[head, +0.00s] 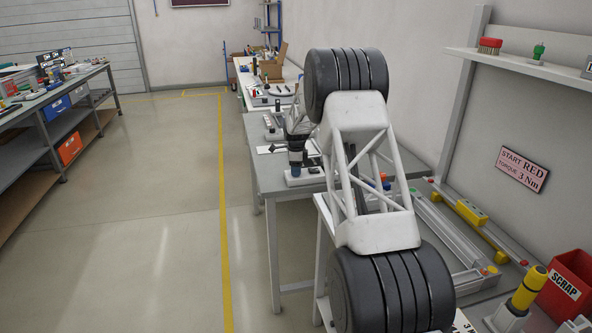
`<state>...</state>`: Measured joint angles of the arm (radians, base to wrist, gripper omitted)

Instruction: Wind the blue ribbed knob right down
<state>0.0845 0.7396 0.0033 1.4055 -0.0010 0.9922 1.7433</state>
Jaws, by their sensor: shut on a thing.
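My gripper (297,146) is small and dark in the head view, beyond my arm on the near end of the grey table. It points down and is shut on the blue ribbed knob (296,158), of which only a little dark blue shows under the fingers. The knob stands upright over a pale block-like base (302,178) on the table. The ribs, any thread and the gap below the knob are too small to make out.
The grey table (268,183) has dark items right of the base. A bench along the right wall holds a long rail fixture (447,238), a yellow-topped post (529,288) and a red scrap bin (570,285). The floor at left is clear.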

